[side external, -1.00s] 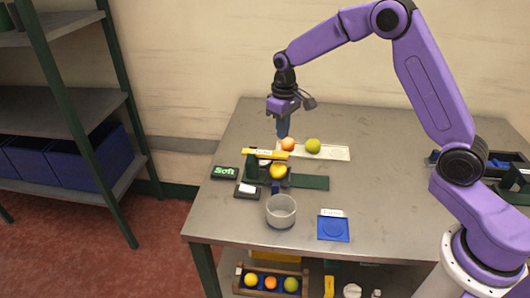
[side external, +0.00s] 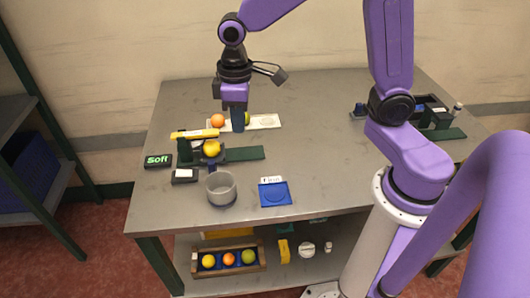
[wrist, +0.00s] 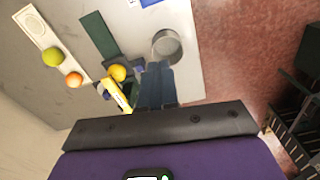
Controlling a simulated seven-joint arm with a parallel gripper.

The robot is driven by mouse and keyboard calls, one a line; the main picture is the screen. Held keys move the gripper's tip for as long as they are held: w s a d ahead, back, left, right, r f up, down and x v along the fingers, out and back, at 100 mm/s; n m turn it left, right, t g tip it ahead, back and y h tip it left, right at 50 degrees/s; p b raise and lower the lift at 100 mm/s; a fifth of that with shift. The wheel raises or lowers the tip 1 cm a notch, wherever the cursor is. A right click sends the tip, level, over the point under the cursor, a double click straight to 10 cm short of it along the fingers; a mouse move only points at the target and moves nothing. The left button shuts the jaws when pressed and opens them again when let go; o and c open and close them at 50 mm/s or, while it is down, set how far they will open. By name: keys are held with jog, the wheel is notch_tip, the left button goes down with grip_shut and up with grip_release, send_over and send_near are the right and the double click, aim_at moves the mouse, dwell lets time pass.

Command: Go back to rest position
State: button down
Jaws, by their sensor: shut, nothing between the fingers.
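My gripper (side external: 238,130) points down with its blue fingers together and empty. In the side view it is in front of the white tray (side external: 268,122) and partly hides a green fruit (side external: 248,118). In the wrist view the shut fingers (wrist: 158,66) hang above the table, between the yellow fruit and the grey cup. An orange fruit (side external: 218,120) sits at the left part of the tray. A yellow fruit (side external: 211,148) rests on the dark green test device (side external: 185,152), which has a yellow bar (side external: 195,134) on it.
A grey cup (side external: 221,188) and a blue pad (side external: 274,193) stand near the front edge. A crate (side external: 230,272) with several fruits is on the shelf below. Another dark device (side external: 435,115) is at the right. The table's middle right is clear.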

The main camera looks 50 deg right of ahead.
jog(key=s+d+n, duration=0.2)
jog(key=s+d, duration=0.1)
jog(key=s, duration=0.7)
jog(key=s+d+n, duration=0.3)
jog(key=s, duration=0.8)
jog(key=shift+r, duration=0.35)
